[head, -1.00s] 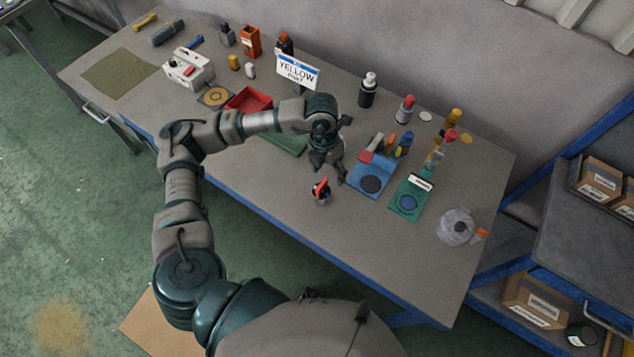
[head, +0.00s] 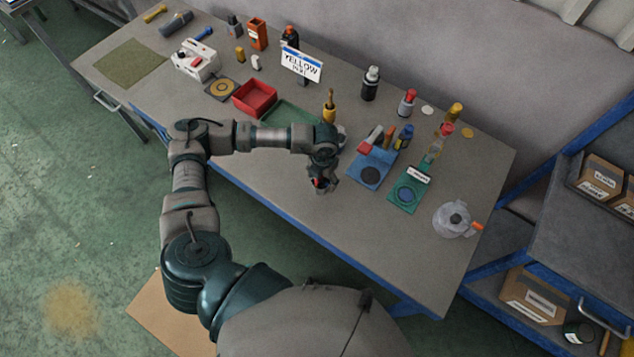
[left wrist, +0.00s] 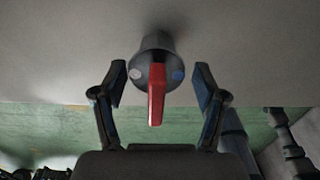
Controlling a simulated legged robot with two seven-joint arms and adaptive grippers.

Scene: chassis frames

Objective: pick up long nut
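My left gripper (head: 320,187) is over the front middle of the table. In the left wrist view its two fingers (left wrist: 158,88) are spread on either side of a dark round part with a red lever (left wrist: 156,95), with gaps to both sides. I cannot tell for certain which thing is the long nut. A small yellow upright piece (head: 240,54) and a whitish one (head: 256,62) stand at the back left. My right gripper is not in view.
A red tray (head: 254,97) and a green mat (head: 290,113) lie behind my left arm. A blue mat (head: 370,175) and a green pad (head: 405,200) lie to the right. A sign (head: 302,64) stands at the back.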

